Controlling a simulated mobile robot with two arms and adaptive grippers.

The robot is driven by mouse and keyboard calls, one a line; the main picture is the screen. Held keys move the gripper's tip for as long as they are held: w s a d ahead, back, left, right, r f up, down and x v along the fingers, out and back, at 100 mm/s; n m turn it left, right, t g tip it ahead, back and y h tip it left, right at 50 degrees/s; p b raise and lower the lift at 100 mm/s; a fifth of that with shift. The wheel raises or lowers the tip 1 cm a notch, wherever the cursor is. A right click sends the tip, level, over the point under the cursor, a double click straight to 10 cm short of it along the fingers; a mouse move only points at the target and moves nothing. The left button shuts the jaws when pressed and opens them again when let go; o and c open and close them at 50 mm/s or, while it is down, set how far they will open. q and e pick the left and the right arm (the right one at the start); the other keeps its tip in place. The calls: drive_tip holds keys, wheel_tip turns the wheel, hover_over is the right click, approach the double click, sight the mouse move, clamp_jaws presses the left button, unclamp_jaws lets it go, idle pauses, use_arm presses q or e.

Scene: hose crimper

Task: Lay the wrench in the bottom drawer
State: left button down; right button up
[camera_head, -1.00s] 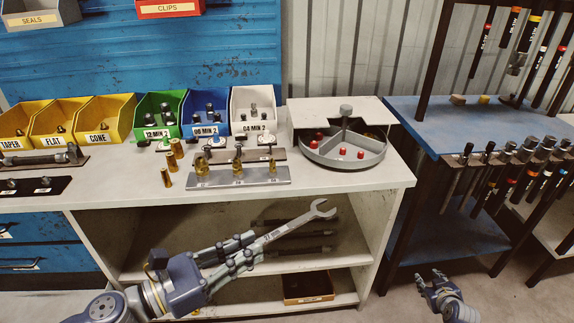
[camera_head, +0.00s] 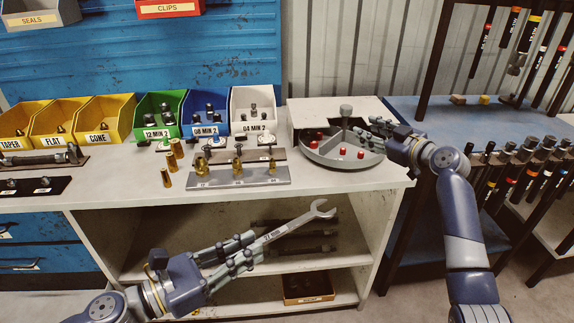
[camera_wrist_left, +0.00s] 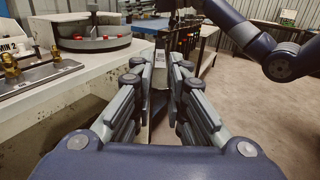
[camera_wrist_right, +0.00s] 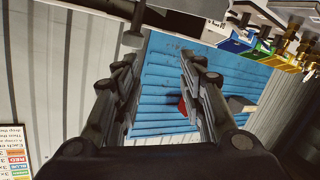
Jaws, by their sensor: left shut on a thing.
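My left gripper (camera_head: 250,250) is shut on the grey wrench (camera_head: 298,222) and holds it in front of the bench's open shelves. The wrench slants up to the right, its open jaw end at the top; its other end is hidden by the gripper. In the left wrist view the wrench (camera_wrist_left: 159,88) shows between the fingers. Blue drawers (camera_head: 40,258) with handles are at the left edge of the head view; both look shut, and I cannot tell whether a lower one exists. My right gripper (camera_head: 374,132) is open and empty at the right rim of the round tray.
The round grey tray (camera_head: 335,161) with red caps stands on the bench top (camera_head: 350,182). A fitting rack (camera_head: 240,179) stands left of it. The shelves below hold dark hoses and a small box (camera_head: 308,287). A rack of hanging tools (camera_head: 500,175) is at right.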

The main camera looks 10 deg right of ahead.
drive_tip(key=s+a+r+n+g+y, duration=0.2)
drive_tip(key=s+a+r+n+g, duration=0.1)
drive_tip(key=a, duration=0.6)
drive_tip(key=s+a+r+n+g+y, duration=0.1)
drive_tip(key=s+a+r+n+g, duration=0.2)
drive_tip(key=a, duration=0.6)
drive_tip(key=s+a+r+n+g+y, duration=0.2)
drive_tip(key=a+r+n+g, duration=0.15)
drive_tip(key=a, duration=0.55)
use_arm(q)
drive_tip(key=shift+r, duration=0.1)
use_arm(e)
drive_tip(key=n+g+h, duration=0.6)
drive_tip(key=h, duration=0.5)
hover_over(287, 226)
drive_tip(key=shift+t, duration=0.25)
wheel_tip(287, 226, down, 12)
drive_tip(key=shift+f, duration=0.15)
